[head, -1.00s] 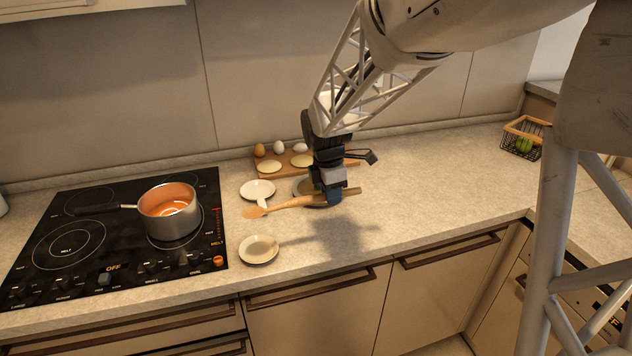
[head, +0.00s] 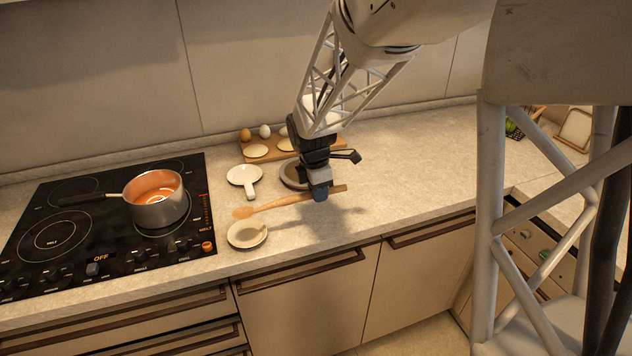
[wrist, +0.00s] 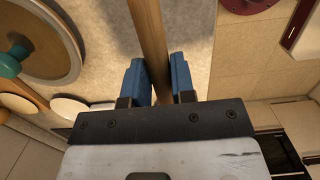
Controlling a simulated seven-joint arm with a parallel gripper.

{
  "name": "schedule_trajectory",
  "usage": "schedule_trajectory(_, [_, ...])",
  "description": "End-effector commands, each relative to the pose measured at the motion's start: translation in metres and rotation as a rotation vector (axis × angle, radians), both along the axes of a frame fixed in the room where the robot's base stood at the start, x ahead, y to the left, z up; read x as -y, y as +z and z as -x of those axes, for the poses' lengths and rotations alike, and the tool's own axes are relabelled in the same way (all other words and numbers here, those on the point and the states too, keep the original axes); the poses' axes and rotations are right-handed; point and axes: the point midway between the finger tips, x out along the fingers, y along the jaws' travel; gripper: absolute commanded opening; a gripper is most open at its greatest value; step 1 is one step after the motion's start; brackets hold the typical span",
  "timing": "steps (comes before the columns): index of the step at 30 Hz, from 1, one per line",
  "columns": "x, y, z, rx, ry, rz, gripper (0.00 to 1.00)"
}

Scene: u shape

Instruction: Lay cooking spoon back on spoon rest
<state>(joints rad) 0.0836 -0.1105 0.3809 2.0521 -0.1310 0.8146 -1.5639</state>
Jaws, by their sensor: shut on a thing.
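The wooden cooking spoon (head: 275,205) is held by its handle in my gripper (head: 319,194). Its bowl points left, and the handle end sticks out right of the fingers. In the wrist view the handle (wrist: 150,40) runs between the two blue fingers (wrist: 160,82). A white spoon-shaped rest (head: 243,176) with a short handle lies on the counter, behind the spoon's bowl. A round pale dish (head: 247,235) lies in front of the bowl, near the counter edge. I cannot tell for sure which of the two is the spoon rest. The spoon appears above the counter.
A pot (head: 157,205) with orange contents stands on the black cooktop (head: 60,240) at left. A round lid-like thing (head: 291,176) is behind my gripper. The counter right of my gripper (head: 410,165) is clear.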

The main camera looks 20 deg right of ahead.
Motion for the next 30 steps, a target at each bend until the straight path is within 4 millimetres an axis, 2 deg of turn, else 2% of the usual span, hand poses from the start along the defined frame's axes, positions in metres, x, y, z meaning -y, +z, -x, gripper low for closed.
schedule_trajectory(15, [0.000,-0.043,0.000,-0.001,0.001,0.000,0.00])
schedule_trajectory(22, [0.000,-0.053,0.000,-0.001,0.001,0.000,0.00])
schedule_trajectory(30, [0.000,-0.056,0.000,0.000,0.001,0.000,0.00])
